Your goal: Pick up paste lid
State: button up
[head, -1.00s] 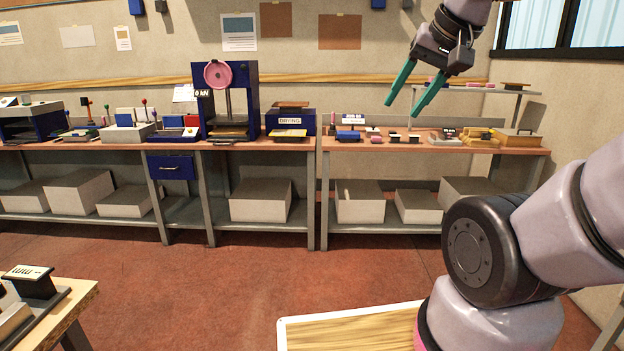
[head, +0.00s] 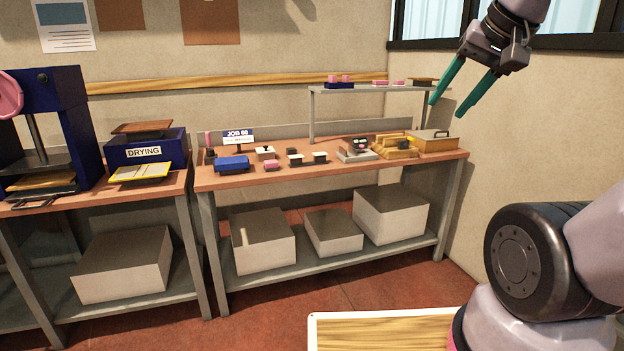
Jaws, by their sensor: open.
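My gripper (head: 453,108) hangs in the upper right with its two green fingers apart, empty. It appears in front of the wall and above the right end of the workbench (head: 225,182). On the bench, a small pale item with a dark knob on top (head: 265,153) may be the paste pot with its lid, but at this size I cannot tell. Beside it are a blue box (head: 232,164), a small pink block (head: 271,166) and two small dark blocks with pale tops, one of them here (head: 319,157).
A blue drying unit (head: 146,148) and a blue press (head: 50,120) stand on the left bench. A raised shelf (head: 375,90) stands behind. Red floor lies before the benches.

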aim_at(265, 150)
jog(key=i+u, duration=0.1)
jog(key=i, duration=0.6)
jog(key=i+l+u, duration=0.1)
jog(key=i, duration=0.6)
jog(key=i+l+u, duration=0.15)
jog(key=i, duration=0.5)
jog(key=i+l+u, duration=0.1)
jog(key=i, duration=0.2)
jog(key=i+l+u, duration=0.15)
jog(key=i+l, duration=0.05)
jog(key=i, duration=0.1)
